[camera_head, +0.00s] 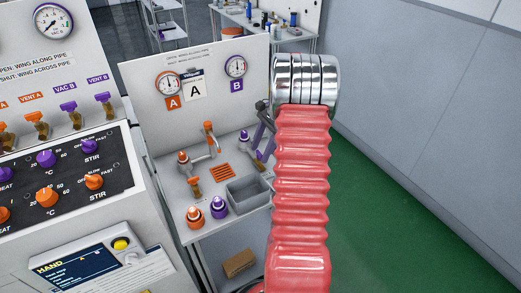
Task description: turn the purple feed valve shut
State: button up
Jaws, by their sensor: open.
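My gripper (262,122) reaches down over the bench's right side. Its dark jaws show just left of my red-sleeved arm, which hides the rest of it. The jaws are open. They appear close to the purple valves, but I cannot tell whether they touch.
Orange valves (208,129) and a lower orange one (195,184) are to the left. Orange (194,215) and purple (218,206) capped items stand at the front, beside a grey bin (248,194). A gauge panel (204,82) rises behind. Green floor (385,220) is free at right.

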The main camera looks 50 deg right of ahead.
jog(key=shift+f, duration=0.1)
jog(key=shift+c, duration=0.5)
jog(key=c, duration=0.9)
jog(key=shift+a, duration=0.15)
jog(key=shift+c, duration=0.3)
